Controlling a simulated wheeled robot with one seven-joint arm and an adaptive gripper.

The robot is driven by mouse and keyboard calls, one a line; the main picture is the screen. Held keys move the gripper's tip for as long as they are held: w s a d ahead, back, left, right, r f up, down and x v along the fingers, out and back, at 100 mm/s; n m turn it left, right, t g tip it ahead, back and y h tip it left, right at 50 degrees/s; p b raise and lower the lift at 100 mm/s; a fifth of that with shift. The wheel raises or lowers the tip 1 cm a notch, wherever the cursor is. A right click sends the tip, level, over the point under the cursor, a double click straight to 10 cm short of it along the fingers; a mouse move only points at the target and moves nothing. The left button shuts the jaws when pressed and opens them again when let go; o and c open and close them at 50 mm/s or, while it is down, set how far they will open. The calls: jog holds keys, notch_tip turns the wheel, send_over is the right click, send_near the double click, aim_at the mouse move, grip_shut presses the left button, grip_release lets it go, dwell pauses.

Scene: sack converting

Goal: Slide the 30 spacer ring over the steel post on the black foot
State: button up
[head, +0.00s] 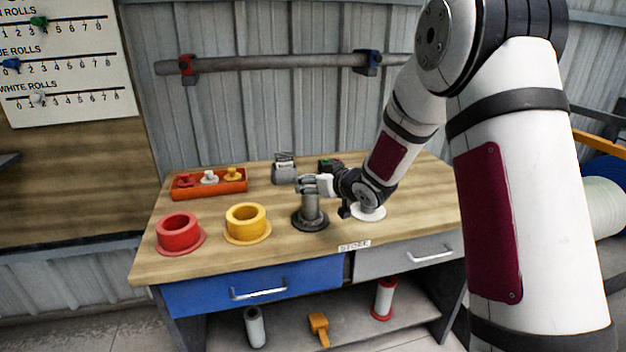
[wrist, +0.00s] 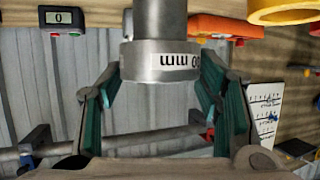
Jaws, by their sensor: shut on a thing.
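The steel post (head: 310,207) stands upright on its round black foot (head: 310,223), near the middle of the bench. My gripper (head: 318,184) reaches in from the right at the post's top. In the wrist view, which is upside down, my gripper (wrist: 158,78) is shut on a grey ring (wrist: 140,57). The ring has a white label, partly cut off, ending in "0 MM". The steel post (wrist: 159,18) shows directly below the ring. The ring is lined up with the post and close to its top. Whether the post has entered the bore is hidden.
A red flanged ring (head: 180,233) and a yellow one (head: 247,223) stand to the left. A white flanged piece (head: 368,212) sits under my wrist. An orange tray (head: 209,194) and a grey device (head: 284,173) stand behind. The bench front is clear.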

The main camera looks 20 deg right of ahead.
aim_at(315, 199)
jog(key=shift+f+b, duration=1.9)
jog(key=shift+f, duration=0.8)
jog(key=o, duration=1.6)
jog(key=shift+f, duration=0.1)
jog(key=shift+s, duration=0.1)
jog(key=v, duration=1.1)
jog(key=shift+s+d+r, duration=0.15)
jog(key=shift+s+r, duration=0.15)
